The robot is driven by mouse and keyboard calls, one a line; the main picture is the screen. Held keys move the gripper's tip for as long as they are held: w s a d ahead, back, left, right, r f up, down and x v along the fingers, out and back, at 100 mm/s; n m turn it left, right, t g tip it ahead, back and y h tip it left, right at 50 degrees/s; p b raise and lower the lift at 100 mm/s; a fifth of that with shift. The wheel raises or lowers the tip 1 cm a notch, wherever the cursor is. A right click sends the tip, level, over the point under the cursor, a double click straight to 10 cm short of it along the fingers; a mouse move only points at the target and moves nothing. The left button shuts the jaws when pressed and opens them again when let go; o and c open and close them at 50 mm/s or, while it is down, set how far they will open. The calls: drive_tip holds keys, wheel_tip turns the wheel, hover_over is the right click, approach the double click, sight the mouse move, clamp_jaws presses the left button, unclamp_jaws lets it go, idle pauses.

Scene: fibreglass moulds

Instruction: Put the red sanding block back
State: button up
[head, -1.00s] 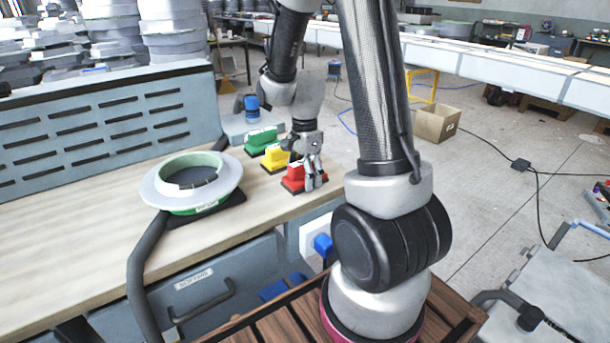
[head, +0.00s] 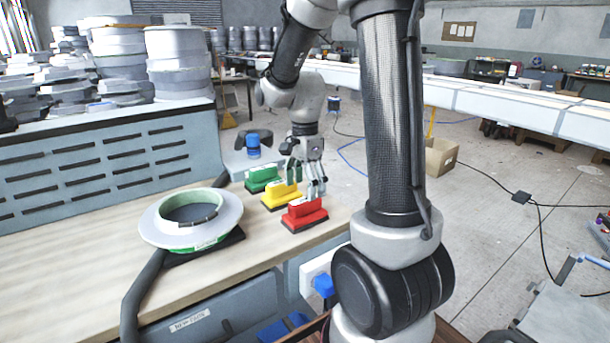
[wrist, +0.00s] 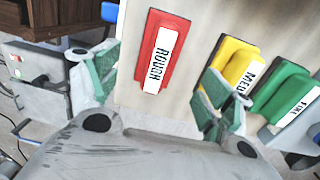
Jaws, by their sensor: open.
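The red sanding block (head: 304,214) stands on the wooden workbench near its right front edge, in line with the yellow block (head: 282,194) and the green block (head: 262,178). In the wrist view the red block (wrist: 162,52) carries a white label reading "ROUGH" and lies between and beyond the open fingertips. My gripper (head: 316,186) is open and empty, just above and behind the red block; its green-padded fingers also show in the wrist view (wrist: 160,90). From these frames I cannot tell whether a fingertip touches the block.
A round white mould (head: 190,218) sits on the bench (head: 70,270) left of the blocks. A grey device with a blue top (head: 253,145) stands behind them. A slotted grey panel (head: 105,165) backs the bench. Bare wood lies between mould and blocks.

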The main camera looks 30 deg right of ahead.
sight(305, 199)
drive_tip(key=shift+n, duration=0.4)
drive_tip(key=r, duration=0.4)
drive_tip(key=shift+s+a+r, duration=0.1)
drive_tip(key=shift+s+r, duration=0.2)
drive_tip(key=s+a+r+n+t, duration=0.1)
drive_tip(key=s+r+n, duration=0.3)
drive_tip(key=s+n, duration=0.4)
drive_tip(key=s+a+r+n+t, duration=0.2)
drive_tip(key=s+r+n+t, duration=0.1)
drive_tip(key=s+n, duration=0.5)
drive_tip(key=shift+s+r+n+t, duration=0.2)
drive_tip(key=shift+r+n+t, duration=0.2)
drive_tip(key=shift+r, duration=0.15)
